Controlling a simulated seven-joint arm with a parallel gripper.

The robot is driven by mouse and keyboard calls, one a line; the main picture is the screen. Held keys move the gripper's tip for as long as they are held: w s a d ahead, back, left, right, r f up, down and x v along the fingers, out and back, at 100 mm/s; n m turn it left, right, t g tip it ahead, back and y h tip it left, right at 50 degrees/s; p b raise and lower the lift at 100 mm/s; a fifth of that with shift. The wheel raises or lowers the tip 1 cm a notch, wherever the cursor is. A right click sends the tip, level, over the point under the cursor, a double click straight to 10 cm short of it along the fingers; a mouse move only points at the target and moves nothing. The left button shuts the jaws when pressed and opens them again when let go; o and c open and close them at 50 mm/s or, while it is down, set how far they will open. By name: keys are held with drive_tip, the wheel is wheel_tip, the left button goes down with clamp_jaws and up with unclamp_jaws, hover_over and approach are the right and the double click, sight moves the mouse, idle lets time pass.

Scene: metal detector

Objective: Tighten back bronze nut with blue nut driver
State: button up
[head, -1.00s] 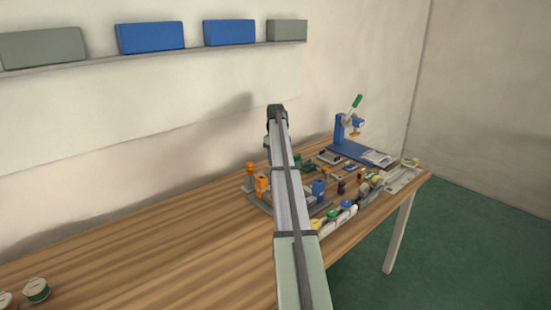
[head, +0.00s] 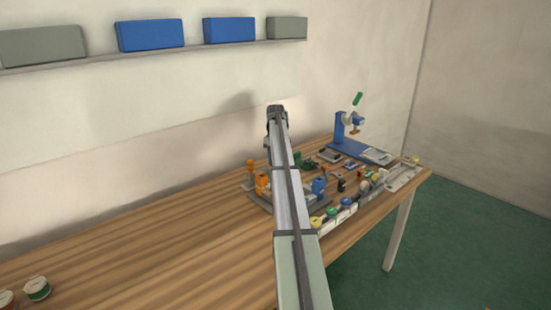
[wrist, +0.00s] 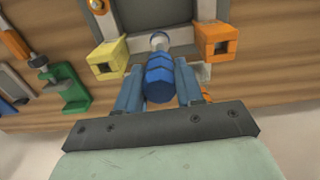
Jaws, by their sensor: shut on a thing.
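My gripper (wrist: 160,88) is at the lower middle of the wrist view, its two fingers on either side of a blue nut driver (wrist: 159,76). It is shut on the driver's ribbed blue handle. The driver's silver shaft (wrist: 158,41) points up the picture, towards a grey frame (wrist: 206,10). A bronze nut (wrist: 98,5) shows at the frame's top left corner, apart from the driver's tip. Whether another nut lies under the tip is hidden. In the head view my arm hides the gripper, the driver and the nut.
A yellow block (wrist: 107,62) and an orange block (wrist: 216,43) with square holes flank the driver. A green clamp-like tool (wrist: 66,88) is at left. In the head view, a blue press (head: 340,130) stands at the back right, and the bench's left part (head: 130,240) is mostly clear.

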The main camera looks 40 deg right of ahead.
drive_tip(key=shift+f, duration=0.15)
idle(0.6)
drive_tip(key=o, duration=1.1)
drive_tip(key=shift+c, duration=1.3)
drive_tip(key=shift+f, duration=0.35)
drive_tip(key=c, duration=0.9)
